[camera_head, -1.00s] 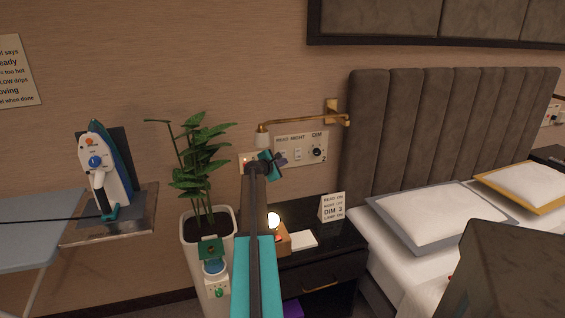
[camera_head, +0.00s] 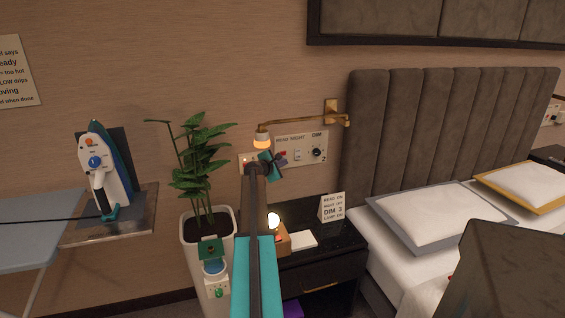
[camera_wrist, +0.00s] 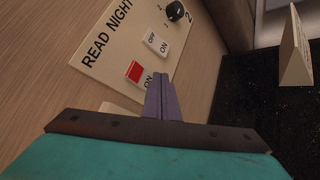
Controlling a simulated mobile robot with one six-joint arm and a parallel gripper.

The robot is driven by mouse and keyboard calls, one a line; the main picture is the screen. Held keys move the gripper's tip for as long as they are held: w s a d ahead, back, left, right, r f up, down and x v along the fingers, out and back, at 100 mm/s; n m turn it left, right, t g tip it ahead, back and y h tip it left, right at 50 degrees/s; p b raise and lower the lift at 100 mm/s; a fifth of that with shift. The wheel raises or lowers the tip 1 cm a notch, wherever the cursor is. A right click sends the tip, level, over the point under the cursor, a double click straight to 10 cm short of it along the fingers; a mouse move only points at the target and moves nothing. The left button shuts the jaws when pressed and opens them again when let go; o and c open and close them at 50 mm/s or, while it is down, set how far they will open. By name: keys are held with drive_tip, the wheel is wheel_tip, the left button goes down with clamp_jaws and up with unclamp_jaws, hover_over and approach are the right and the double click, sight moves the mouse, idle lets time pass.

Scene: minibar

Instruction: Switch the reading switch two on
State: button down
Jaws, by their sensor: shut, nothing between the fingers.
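The switch panel (camera_head: 303,141) on the wall above the nightstand is labelled READ, NIGHT and DIM. In the wrist view, the READ switch (camera_wrist: 134,71) is red with ON beside it. The NIGHT switch (camera_wrist: 156,44) is white with OFF beside it, and the dial (camera_wrist: 175,11) is black. My gripper (camera_wrist: 160,80) is shut and empty, its purple fingertips just beside the READ switch; I cannot tell whether they touch it. In the head view my gripper (camera_head: 279,160) partly covers the READ end of the panel. The brass wall lamp (camera_head: 262,141) above glows at its shade.
The nightstand (camera_head: 335,240) below holds a card (camera_head: 332,207), a small lit lamp (camera_head: 273,220) and a white pad (camera_head: 301,239). A potted plant (camera_head: 207,225) stands close left of my arm. The bed (camera_head: 420,235) is on the right.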

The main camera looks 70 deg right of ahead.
drive_tip(key=shift+s+a, duration=0.25)
drive_tip(key=shift+a, duration=0.05)
drive_tip(key=shift+s+a+r, duration=0.1)
drive_tip(key=shift+a, duration=0.05)
drive_tip(key=s+a, duration=0.3)
drive_tip(key=shift+a+r+p, duration=0.25)
drive_tip(key=shift+a+p, duration=0.05)
idle(0.5)
idle(0.4)
